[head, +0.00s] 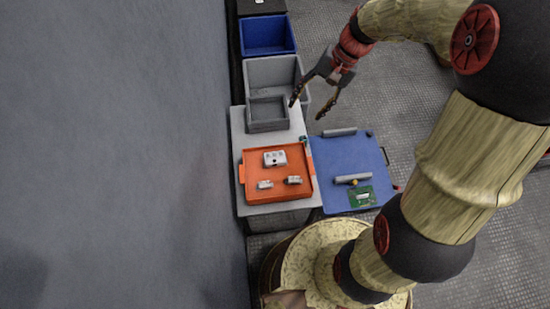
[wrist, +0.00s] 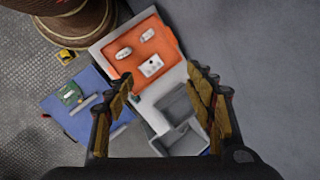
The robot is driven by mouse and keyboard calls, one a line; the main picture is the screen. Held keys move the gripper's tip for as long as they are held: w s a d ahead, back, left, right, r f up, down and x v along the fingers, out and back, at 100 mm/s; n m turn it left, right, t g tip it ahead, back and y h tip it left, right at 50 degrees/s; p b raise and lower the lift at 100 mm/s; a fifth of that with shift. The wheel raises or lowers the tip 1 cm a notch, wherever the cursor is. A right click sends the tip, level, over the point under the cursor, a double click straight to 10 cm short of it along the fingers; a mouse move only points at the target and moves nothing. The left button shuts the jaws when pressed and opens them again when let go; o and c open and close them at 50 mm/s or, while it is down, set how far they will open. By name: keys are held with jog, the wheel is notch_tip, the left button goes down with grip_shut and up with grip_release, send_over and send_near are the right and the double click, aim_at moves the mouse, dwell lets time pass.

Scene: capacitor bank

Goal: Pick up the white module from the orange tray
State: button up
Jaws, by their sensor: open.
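The white module (head: 275,158) lies in the upper part of the orange tray (head: 259,200) in the head view. Two smaller pale parts lie below it in the tray: one at left (head: 265,185) and one at right (head: 294,180). The wrist view also shows the white module (wrist: 152,66) in the orange tray (wrist: 171,54), beyond the fingertips. My gripper (head: 307,110) is open and empty, its fingers pointing down. It is high above the bench, up and to the right of the tray in the head view. It also shows in the wrist view (wrist: 160,88).
Grey bins (head: 270,72) stand above the tray, with a blue bin (head: 267,35) farther up. A wall (head: 120,150) borders the bench at left.

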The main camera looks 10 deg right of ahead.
jog(key=w+f+m+g+y+p, duration=0.1)
jog(key=w+f+m+y, duration=0.25)
jog(key=f, duration=0.65)
jog(key=w+f+m+g+y+p, duration=0.15)
jog(key=w+f, duration=0.35)
jog(key=f, duration=0.5)
jog(key=m+t+y, duration=0.2)
jog(key=m+y, duration=0.2)
jog(key=m, duration=0.3)
send_near(277, 157)
jog(key=shift+s+a, duration=0.15)
jog(key=shift+a, duration=0.6)
jog(key=shift+s+a+f+t, duration=0.1)
jog(key=shift+a+f+t, duration=0.25)
jog(key=shift+a+f, duration=0.1)
jog(key=b+x, duration=0.1)
jog(key=x, duration=0.6)
jog(key=shift+s, duration=0.15)
jog(key=shift+c, duration=1.1)
jog(key=c, duration=1)
